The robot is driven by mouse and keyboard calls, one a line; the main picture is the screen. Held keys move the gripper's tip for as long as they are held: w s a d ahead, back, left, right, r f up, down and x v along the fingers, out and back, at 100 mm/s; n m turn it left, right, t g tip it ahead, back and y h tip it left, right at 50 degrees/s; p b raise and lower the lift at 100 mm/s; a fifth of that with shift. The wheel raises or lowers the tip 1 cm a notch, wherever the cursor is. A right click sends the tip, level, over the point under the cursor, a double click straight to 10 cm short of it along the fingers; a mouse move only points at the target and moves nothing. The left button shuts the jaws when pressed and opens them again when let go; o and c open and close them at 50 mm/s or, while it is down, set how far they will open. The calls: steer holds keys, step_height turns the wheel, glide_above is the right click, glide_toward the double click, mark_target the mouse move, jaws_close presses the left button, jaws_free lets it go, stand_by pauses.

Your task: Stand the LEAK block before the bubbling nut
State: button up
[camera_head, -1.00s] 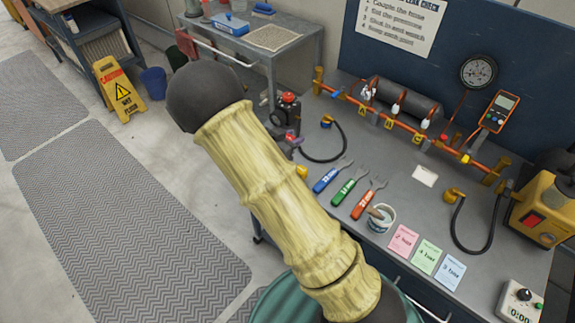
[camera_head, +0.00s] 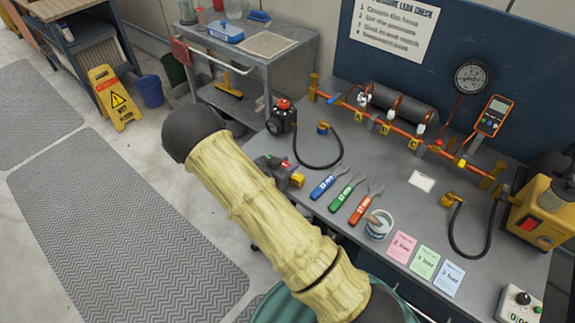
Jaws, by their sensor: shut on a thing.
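My gripper (camera_head: 288,172) shows past my padded arm, low over the near left of the grey bench. It is shut on a small yellow block (camera_head: 297,180), partly hidden by the jaws. I cannot read any LEAK lettering on it. An orange pipe (camera_head: 341,108) runs along the back of the bench, behind and right of my gripper, apart from it. I cannot tell which nut is bubbling.
Blue (camera_head: 323,186), green (camera_head: 342,195) and red (camera_head: 361,208) handled tools lie right of my gripper, with a brush pot (camera_head: 379,224) beyond. A black hose (camera_head: 318,165) curves behind it. Coloured cards (camera_head: 424,260) lie at the front. A gauge (camera_head: 473,77) is on the back panel.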

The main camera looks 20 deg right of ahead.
steer(key=shift+f, duration=0.3)
steer(key=shift+f, duration=0.25)
steer(key=o, duration=1)
steer(key=shift+c, duration=0.2)
steer(key=b+v, duration=0.1)
steer(key=v, duration=1.6)
steer(key=shift+s+b, duration=0.25)
steer(key=shift+b, duration=0.1)
steer(key=shift+a+r, duration=0.1)
steer(key=shift+r, duration=0.05)
